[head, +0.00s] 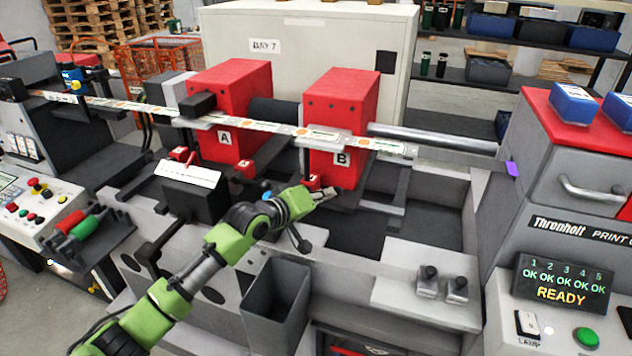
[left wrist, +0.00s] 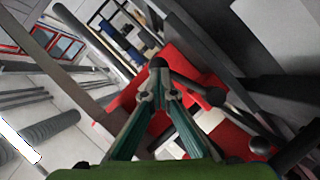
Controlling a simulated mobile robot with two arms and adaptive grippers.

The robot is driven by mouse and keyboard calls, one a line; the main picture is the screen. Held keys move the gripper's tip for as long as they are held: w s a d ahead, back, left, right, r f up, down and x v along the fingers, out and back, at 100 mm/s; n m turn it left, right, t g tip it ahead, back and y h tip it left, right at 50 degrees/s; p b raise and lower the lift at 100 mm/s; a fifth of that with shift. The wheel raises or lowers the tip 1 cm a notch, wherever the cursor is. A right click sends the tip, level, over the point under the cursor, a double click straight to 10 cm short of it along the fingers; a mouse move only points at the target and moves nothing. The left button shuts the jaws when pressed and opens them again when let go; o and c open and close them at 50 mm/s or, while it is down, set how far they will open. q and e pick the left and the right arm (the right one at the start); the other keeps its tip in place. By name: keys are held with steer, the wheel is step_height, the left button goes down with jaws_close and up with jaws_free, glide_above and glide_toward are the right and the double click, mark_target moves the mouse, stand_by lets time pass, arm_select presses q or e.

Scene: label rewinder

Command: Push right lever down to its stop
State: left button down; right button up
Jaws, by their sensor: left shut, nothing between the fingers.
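My left gripper (head: 328,194) is in front of the lower part of the red block marked B (head: 342,128). Its fingers are together and empty. In the left wrist view the gripper (left wrist: 158,93) points toward a dark lever (left wrist: 188,82) with a rounded end, set against red parts; whether they touch cannot be told. A second dark ball-ended lever (left wrist: 262,146) is at the lower right of that view. In the head view a dark ball-ended rod (head: 300,238) shows just below my wrist. Which of these is the right lever is unclear. My right gripper is out of view.
A red block marked A (head: 227,110) stands left of block B. A label strip (head: 270,127) runs across in front of both. A grey open bin (head: 276,300) stands below my forearm. The print unit (head: 572,240) with a READY display is at the right.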

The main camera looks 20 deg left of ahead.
arm_select(q)
steer(key=shift+w+d+f, duration=0.2)
steer(key=shift+d+f, duration=0.15)
steer(key=shift+f, duration=0.3)
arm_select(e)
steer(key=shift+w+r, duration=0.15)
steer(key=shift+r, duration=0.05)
